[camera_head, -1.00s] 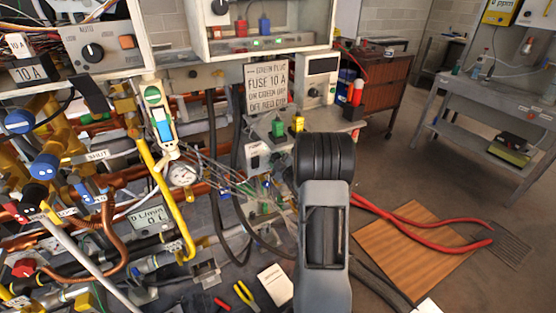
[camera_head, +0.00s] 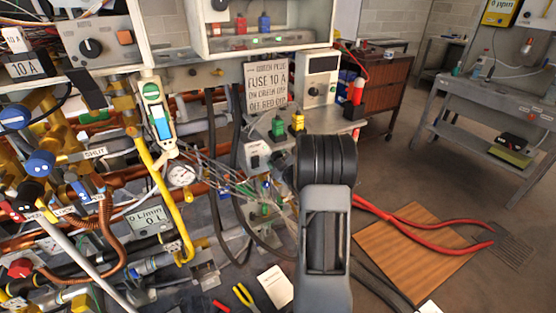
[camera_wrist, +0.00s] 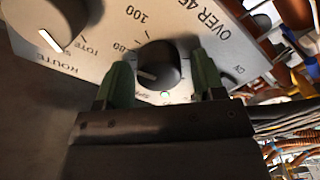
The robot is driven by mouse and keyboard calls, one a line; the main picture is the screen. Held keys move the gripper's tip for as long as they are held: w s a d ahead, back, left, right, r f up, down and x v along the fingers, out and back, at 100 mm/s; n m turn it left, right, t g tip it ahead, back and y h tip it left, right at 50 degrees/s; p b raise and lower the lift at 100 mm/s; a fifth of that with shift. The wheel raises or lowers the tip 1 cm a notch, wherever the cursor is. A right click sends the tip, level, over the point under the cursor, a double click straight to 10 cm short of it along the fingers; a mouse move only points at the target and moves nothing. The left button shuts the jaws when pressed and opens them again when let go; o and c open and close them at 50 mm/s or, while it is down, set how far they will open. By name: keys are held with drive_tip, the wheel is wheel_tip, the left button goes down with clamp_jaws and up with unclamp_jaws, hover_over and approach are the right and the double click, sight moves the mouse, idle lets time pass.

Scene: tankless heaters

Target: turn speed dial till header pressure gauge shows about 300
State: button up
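The speed dial, a black round knob (camera_wrist: 158,65), sits on a light panel with printed numbers in the wrist view, its white pointer line toward the left. My gripper (camera_wrist: 165,78) has its two green fingers on either side of the knob. The left finger is close to it; a gap shows at the right finger. Whether either touches cannot be told. In the head view my arm hides the gripper. A round white gauge (camera_head: 182,174) shows among the pipes; its label and reading are too small to make out, so I cannot tell if it is the header pressure gauge.
A second large knob (camera_wrist: 48,22) stands left of the dial, and a green lamp (camera_wrist: 165,95) glows below it. Wires and copper pipes crowd the right of the panel. In the head view, a grey bench (camera_head: 490,95) stands right, with open floor before it.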

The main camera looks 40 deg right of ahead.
drive_tip(key=shift+o, duration=0.4)
drive_tip(key=shift+s, duration=0.1)
drive_tip(key=s+a, duration=0.2)
drive_tip(key=s, duration=1.1)
drive_tip(key=shift+s+b, duration=0.25)
drive_tip(key=shift+b, duration=0.05)
